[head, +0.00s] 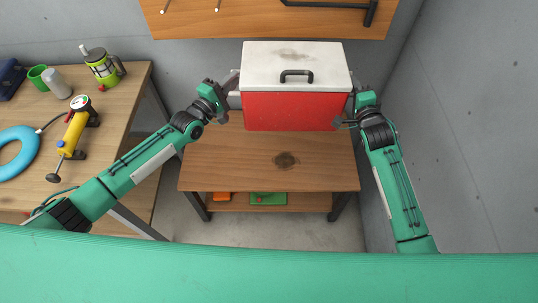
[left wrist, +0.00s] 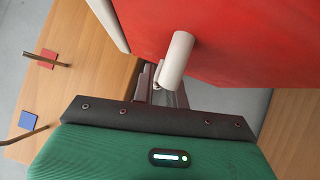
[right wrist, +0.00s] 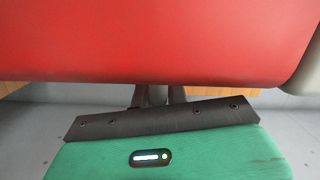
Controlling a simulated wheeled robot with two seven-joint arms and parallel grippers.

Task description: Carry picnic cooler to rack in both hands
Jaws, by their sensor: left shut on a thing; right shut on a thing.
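The picnic cooler (head: 293,108) is a red box with a white lid and a black top handle. It is level over the back part of a low wooden rack (head: 225,165); I cannot tell whether it touches the top. My left gripper (head: 234,92) is shut on the cooler at its left side. In the left wrist view a pale side handle (left wrist: 176,60) stands out from the red wall (left wrist: 235,35) at the fingers. My right gripper (head: 349,112) is shut on the cooler at its right side. In the right wrist view the red wall (right wrist: 160,40) hides its fingertips.
A workbench (head: 120,125) stands at the left with a yellow pump (head: 72,135), a blue ring, a green cup and a jug. A wooden wall board (head: 230,22) with hooks is behind the cooler. A grey wall is close at right. Orange and green items lie on the lower shelf.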

